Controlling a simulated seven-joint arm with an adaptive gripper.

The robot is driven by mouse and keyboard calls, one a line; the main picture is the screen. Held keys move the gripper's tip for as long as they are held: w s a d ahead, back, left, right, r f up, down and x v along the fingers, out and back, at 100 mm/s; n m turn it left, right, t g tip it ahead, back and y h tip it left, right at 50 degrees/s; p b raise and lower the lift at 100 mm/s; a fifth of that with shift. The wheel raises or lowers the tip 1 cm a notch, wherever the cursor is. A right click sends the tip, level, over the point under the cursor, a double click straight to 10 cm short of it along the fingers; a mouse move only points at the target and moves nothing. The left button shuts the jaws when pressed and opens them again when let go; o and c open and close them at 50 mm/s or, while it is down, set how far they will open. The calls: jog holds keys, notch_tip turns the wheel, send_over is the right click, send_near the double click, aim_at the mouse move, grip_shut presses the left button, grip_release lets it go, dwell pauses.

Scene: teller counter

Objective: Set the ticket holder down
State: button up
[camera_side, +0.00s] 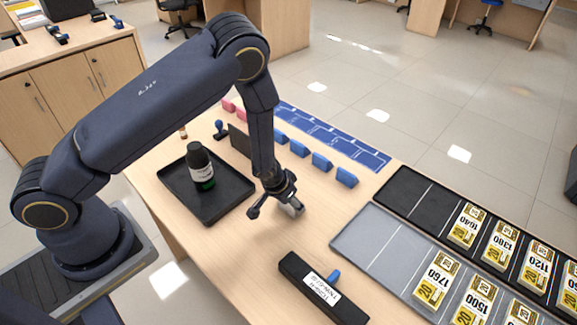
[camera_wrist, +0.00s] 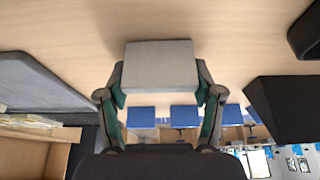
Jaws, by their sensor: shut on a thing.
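The ticket holder, a small grey block (camera_wrist: 160,67), is between the two fingers of my gripper (camera_wrist: 160,88) in the wrist view. The fingers press on its left and right sides. In the side view my gripper (camera_side: 280,196) points down low over the middle of the wooden counter, and only a small part of the grey ticket holder (camera_side: 294,209) shows beside the fingers. I cannot tell whether its underside touches the counter.
A black tray (camera_side: 222,212) with a dark green bottle (camera_side: 200,168) stands left. Blue blocks (camera_side: 321,162) line the back. A grey tray (camera_side: 352,231) with labelled packs is right, a black labelled bar (camera_side: 342,308) in front. Bare counter (camera_side: 258,240) surrounds my gripper.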

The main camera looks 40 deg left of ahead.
jog(key=shift+f, duration=0.15)
jog(key=o, duration=1.1)
jog(key=shift+o, duration=0.2)
